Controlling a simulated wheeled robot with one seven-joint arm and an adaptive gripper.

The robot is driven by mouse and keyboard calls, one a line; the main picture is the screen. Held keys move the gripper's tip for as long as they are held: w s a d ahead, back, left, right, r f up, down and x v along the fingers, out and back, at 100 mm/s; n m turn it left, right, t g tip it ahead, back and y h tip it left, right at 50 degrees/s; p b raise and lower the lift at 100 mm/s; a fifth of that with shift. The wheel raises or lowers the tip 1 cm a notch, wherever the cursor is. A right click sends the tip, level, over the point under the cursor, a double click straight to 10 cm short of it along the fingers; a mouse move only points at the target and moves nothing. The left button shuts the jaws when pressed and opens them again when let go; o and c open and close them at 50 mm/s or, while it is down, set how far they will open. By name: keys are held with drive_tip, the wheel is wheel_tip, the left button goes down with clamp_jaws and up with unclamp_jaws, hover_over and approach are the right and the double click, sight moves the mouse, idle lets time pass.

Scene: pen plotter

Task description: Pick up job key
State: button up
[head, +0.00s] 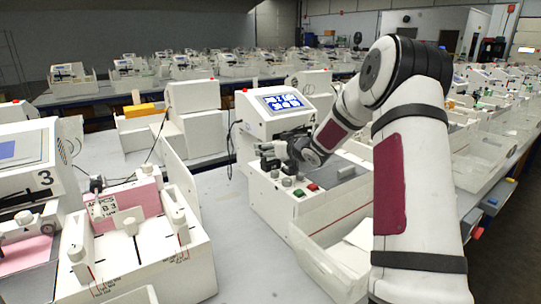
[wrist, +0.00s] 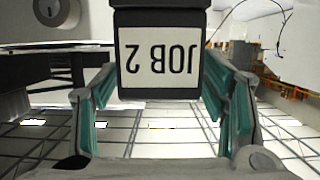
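The job key is a dark block with a white label reading "JOB 2" (wrist: 160,58), upside down in the wrist view. It lies between the teal finger pads of my gripper (wrist: 160,75), and both fingertips appear to meet its sides. In the head view my gripper (head: 273,154) is low over the control panel of the middle plotter (head: 264,120). A small dark block at the fingertips there looks like the key. I cannot tell whether the key is touching the panel.
The panel has knobs and green and red buttons (head: 312,187) close to my gripper. A clear bin (head: 345,262) stands in front. Another plotter with pink sheets (head: 131,206) is at the left. Bare bench (head: 235,240) lies between them.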

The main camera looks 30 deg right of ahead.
drive_tip(key=c, duration=0.7)
drive_tip(key=shift+o, duration=0.2)
